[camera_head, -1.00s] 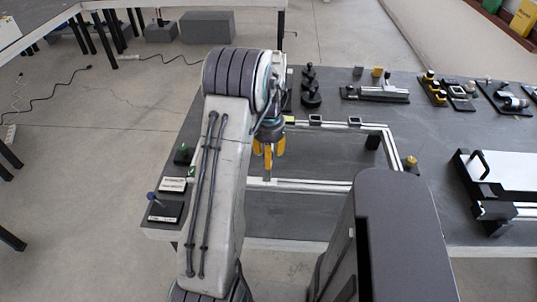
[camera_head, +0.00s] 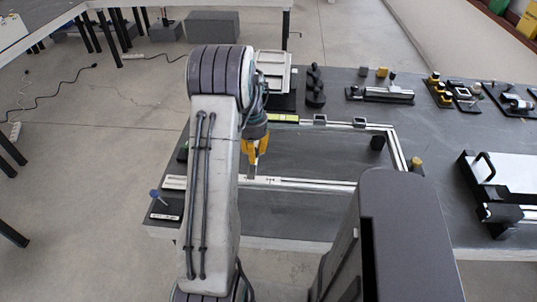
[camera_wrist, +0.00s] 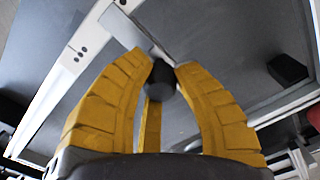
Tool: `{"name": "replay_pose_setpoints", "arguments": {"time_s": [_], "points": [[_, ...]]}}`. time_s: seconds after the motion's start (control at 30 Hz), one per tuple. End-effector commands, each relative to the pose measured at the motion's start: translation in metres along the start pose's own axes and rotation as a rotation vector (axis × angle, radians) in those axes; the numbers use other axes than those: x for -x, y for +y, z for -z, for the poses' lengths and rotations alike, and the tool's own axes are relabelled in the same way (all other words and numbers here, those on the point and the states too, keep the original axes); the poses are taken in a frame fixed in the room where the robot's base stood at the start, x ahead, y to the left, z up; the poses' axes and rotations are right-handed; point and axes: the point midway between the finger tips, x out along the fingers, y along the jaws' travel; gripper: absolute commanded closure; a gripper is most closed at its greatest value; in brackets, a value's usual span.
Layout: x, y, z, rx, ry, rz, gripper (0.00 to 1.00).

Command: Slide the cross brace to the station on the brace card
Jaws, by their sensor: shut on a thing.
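An aluminium frame (camera_head: 393,150) lies on the dark table, with a far rail and a near rail (camera_head: 310,184). My gripper (camera_head: 251,168) is low over the left part of the frame, between the rails. In the wrist view my yellow fingers (camera_wrist: 160,75) are shut around a black round knob (camera_wrist: 164,76). A grey flat bar (camera_wrist: 146,27), apparently the cross brace, runs from the knob to a white rail with dark holes (camera_wrist: 76,50). In the head view my arm hides most of the brace. I cannot pick out the brace card for certain.
Square dark-rimmed blocks (camera_head: 320,119) and a yellow strip (camera_head: 283,118) sit along the far rail. A blue-topped pin (camera_head: 154,194) is at the left. The frame's middle is clear.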

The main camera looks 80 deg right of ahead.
Motion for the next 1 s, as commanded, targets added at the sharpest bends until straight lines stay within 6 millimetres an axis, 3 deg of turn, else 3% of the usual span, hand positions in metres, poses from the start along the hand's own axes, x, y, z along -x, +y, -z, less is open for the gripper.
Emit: {"name": "replay_pose_setpoints", "arguments": {"time_s": [0.1,0.4,0.43,0.7,1.0], "points": [[-0.0022,-0.0108,-0.0066,0.001,-0.003,-0.001,1.00],[-0.0020,-0.0117,-0.0076,-0.001,-0.005,-0.002,1.00],[-0.0021,-0.0117,-0.0076,-0.001,-0.005,-0.002,0.71],[-0.0012,-0.0116,-0.0070,-0.002,-0.003,-0.001,0.47],[0.0014,-0.0118,-0.0064,-0.002,-0.001,0.000,0.47]]}}
